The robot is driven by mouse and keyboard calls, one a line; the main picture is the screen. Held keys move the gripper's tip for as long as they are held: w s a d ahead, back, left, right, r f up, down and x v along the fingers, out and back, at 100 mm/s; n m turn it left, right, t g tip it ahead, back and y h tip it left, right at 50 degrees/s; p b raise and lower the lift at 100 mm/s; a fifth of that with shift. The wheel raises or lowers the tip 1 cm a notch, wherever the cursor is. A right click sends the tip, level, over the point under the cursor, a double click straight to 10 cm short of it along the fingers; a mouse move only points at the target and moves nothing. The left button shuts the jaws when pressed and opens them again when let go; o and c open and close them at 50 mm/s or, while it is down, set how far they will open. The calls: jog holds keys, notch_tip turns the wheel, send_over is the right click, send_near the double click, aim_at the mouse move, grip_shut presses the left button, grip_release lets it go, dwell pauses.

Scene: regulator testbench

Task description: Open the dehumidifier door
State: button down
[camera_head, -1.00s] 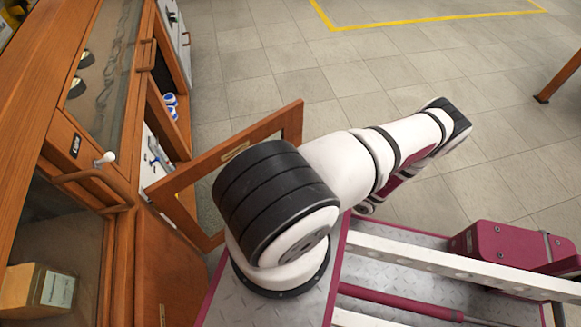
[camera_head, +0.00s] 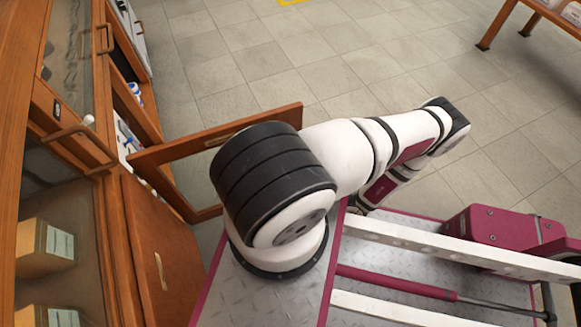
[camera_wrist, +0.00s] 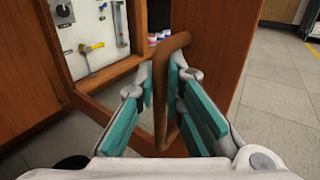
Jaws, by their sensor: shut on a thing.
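The dehumidifier door is a wooden-framed door (camera_head: 187,149) standing swung out from the cabinet front in the head view. In the wrist view its wooden panel (camera_wrist: 215,45) is on the right, with a gap to the cabinet inside on the left. Its curved brown handle (camera_wrist: 161,95) runs between the teal-padded fingers of my gripper (camera_wrist: 171,78), which is shut on it. In the head view my gripper is hidden behind my arm and the door.
Closed cabinet doors with handles (camera_head: 75,135) line the left. Open tiled floor (camera_head: 250,60) lies ahead, with a wooden table (camera_head: 515,20) at the upper right.

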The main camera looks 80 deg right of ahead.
jog(key=shift+w+r, duration=0.15)
jog(key=shift+r, duration=0.15)
jog(key=c, duration=1.7)
grip_release()
jog(key=shift+o, duration=0.2)
jog(key=shift+d, duration=0.1)
jog(key=v, duration=1.2)
jog(key=shift+f, duration=0.2)
jog(key=shift+a, duration=0.25)
